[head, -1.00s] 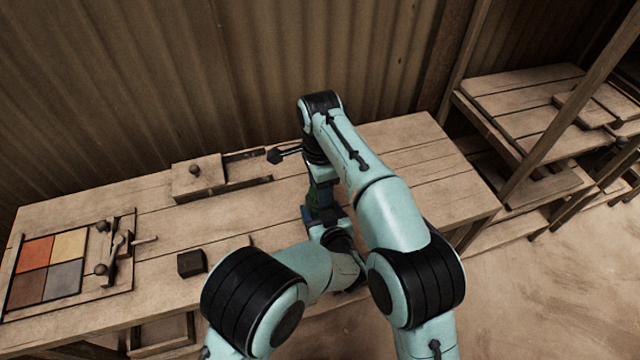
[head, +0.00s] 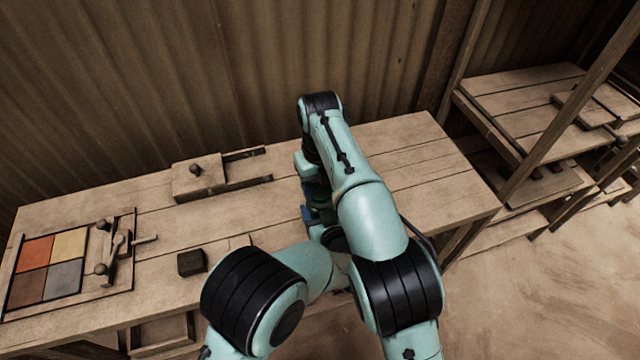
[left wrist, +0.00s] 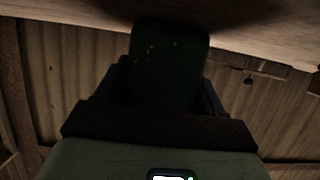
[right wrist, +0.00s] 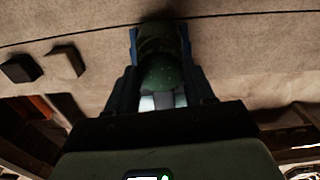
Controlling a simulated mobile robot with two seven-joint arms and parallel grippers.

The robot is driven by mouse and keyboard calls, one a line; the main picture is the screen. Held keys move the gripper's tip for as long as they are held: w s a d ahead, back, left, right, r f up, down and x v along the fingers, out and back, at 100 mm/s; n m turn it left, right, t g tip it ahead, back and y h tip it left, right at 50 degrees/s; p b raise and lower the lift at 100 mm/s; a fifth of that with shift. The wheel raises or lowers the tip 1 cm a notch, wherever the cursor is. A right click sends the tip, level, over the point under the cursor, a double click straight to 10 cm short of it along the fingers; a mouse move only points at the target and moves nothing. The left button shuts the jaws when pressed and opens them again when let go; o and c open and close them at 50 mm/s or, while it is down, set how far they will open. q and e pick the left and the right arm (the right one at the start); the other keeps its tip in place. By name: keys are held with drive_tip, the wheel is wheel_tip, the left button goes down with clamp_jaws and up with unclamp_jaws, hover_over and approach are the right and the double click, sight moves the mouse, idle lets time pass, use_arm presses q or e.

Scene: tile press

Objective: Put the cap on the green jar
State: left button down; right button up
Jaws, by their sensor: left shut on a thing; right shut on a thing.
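The green jar (left wrist: 170,65) fills the middle of the left wrist view as a dark green body. My left gripper (left wrist: 168,85) is shut on it. In the right wrist view, my right gripper (right wrist: 160,45) is shut on a dark, rounded green piece, the cap (right wrist: 162,72). In the head view, a bit of green (head: 320,202) shows beside blue finger parts, under my right wrist. The two grippers are close together there, the right above the left. My right arm hides most of both, and I cannot tell whether cap and jar touch.
A wooden table (head: 240,215) lies below. A small dark block (head: 191,262) sits left of my grippers. A tray of coloured tiles (head: 50,268) is at the far left, and a wooden box with a knobbed lid (head: 197,182) is at the back. The right end of the table is clear.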

drive_tip(key=o, duration=1)
drive_tip(key=shift+r, duration=2.25)
drive_tip(key=shift+c, duration=0.4)
